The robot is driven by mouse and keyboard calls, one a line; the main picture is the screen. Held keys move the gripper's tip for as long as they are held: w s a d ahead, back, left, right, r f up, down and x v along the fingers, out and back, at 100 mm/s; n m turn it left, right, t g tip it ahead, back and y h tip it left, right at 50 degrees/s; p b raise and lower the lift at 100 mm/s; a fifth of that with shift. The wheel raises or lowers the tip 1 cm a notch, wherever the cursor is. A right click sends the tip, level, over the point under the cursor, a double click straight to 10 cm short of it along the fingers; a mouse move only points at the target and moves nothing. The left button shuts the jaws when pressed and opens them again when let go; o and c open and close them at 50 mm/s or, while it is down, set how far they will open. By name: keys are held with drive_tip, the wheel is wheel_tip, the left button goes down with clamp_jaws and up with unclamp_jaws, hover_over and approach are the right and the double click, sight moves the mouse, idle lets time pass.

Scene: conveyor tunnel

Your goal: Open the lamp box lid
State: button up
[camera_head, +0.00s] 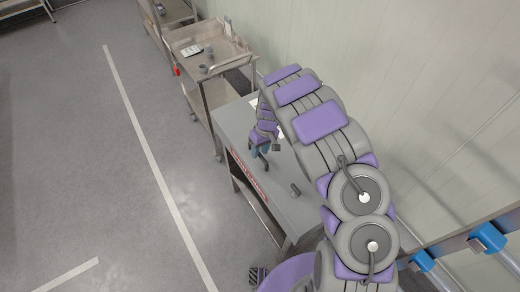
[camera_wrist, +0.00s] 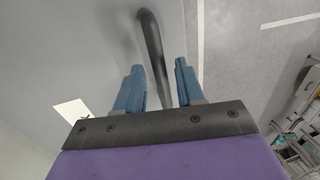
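A grey box-like bench with a flat top (camera_head: 235,125) stands beside the wall in the head view; I take it for the lamp box. A red label (camera_head: 248,177) runs along its front edge. The flat top (camera_wrist: 90,50) fills the left of the wrist view. A dark curved handle (camera_wrist: 152,38) rises from it and passes between my blue fingers. My gripper (camera_wrist: 160,80) is open, with gaps on both sides of the handle. In the head view, my gripper (camera_head: 260,153) is low over the top. My arm hides part of the top.
A small grey cylinder (camera_head: 295,189) lies on the top. A metal cart (camera_head: 205,67) with small items stands just beyond. Blue fittings on a rail (camera_head: 486,239) are at lower right. The floor (camera_head: 80,150) to the left is clear.

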clamp_jaws()
drive_tip(key=shift+r, duration=0.1)
idle(0.4)
